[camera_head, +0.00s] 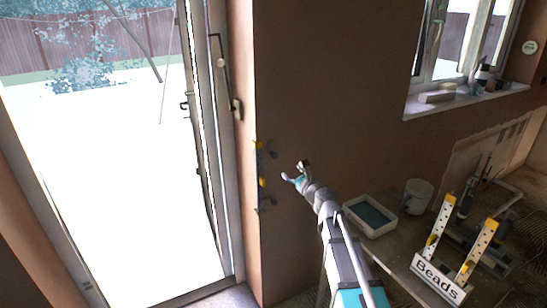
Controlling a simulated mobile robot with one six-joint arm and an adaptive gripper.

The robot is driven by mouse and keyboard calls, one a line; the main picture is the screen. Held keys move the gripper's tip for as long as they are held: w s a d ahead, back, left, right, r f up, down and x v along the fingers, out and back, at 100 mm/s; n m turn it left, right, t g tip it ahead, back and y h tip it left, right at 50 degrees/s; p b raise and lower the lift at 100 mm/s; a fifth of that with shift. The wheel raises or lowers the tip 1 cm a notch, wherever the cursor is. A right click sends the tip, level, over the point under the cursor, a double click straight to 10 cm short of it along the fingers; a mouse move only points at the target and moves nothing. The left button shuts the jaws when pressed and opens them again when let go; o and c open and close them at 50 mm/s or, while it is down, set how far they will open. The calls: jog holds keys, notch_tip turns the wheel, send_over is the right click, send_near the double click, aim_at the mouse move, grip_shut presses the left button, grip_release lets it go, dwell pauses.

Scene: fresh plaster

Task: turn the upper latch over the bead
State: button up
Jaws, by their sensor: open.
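A narrow bead strip (257,205) stands upright along the wall corner beside the door opening. An upper latch (258,145) with a yellow part sits near its top, and a dark piece beside it sticks out to the right. A lower latch (262,183), also with yellow, sits below, with another dark piece under it. Whether either latch lies over the bead is too small to tell. My gripper (295,171) is open and empty, its fingers apart. In the picture it is right of the strip, at a height between the upper and lower latches. No contact shows.
A glazed door (187,150) with a handle is on the left. A cluttered window sill (465,98) is upper right. The wall above my gripper is bare.

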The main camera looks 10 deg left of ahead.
aim_at(276, 157)
jog(key=x, duration=1.3)
jog(key=shift+w+a, duration=0.15)
jog(key=shift+w, duration=0.1)
grip_shut()
